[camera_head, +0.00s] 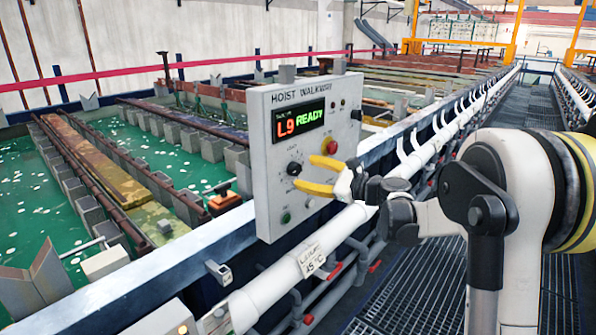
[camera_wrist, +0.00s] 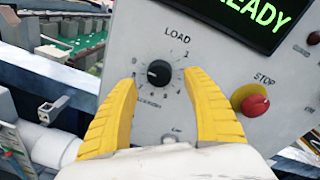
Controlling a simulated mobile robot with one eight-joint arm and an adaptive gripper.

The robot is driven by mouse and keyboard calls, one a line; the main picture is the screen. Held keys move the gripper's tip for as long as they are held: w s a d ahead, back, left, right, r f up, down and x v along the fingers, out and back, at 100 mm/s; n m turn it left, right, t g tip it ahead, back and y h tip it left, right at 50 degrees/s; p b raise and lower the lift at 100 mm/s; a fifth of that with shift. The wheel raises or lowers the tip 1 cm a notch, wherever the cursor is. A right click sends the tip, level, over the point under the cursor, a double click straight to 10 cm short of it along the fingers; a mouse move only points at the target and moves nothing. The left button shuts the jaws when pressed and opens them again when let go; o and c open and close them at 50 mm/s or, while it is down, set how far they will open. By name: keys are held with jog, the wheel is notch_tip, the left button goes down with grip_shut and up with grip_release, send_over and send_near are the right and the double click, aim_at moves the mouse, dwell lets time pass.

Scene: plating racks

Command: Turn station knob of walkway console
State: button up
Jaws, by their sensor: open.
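The grey walkway console (camera_head: 262,120) stands upright at the tank edge, headed "HOIST WALKWAY". Its lit display (camera_head: 299,120) reads "L9 READY"; the wrist view shows part of that display (camera_wrist: 255,15). A round black knob (camera_head: 294,168) sits on the panel inside a ring of marks. In the wrist view this knob (camera_wrist: 159,73) has "LOAD" printed above it and a light pointer line. My gripper (camera_head: 311,174) is open with yellow fingers facing the panel. In the wrist view its fingertips (camera_wrist: 160,85) flank the knob, with gaps on both sides.
A red stop button (camera_wrist: 254,104) is right of the knob, close to my right finger. A green button (camera_head: 286,217) is low on the panel. A white pipe (camera_head: 345,226) runs below the console. Green tanks (camera_head: 20,170) lie left; a grated walkway (camera_head: 415,290) lies right.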

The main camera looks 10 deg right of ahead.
jog(key=v, duration=0.8)
jog(key=s+a+f+n+g+h, duration=0.2)
jog(key=s+a+n+g, duration=0.1)
jog(key=s+a+n, duration=0.3)
jog(key=s+a+f+n+g+h, duration=0.2)
jog(key=s+a+n, duration=0.25)
jog(key=s, duration=0.45)
jog(key=s+d+f+n+h, duration=0.1)
jog(key=s+f+n+h, duration=0.1)
jog(key=s, duration=0.4)
jog(key=s+d+f+n+g+h, duration=0.1)
jog(key=s+f+n+h, duration=0.1)
jog(key=s+n, duration=0.3)
jog(key=s+d+f+n+h, duration=0.1)
jog(key=s+f+n+h, duration=0.1)
jog(key=s, duration=0.5)
jog(key=shift+d+f+n+h+b, duration=0.3)
jog(key=shift+f+n, duration=0.35)
jog(key=shift+n, duration=0.5)
jog(key=shift+a, duration=0.1)
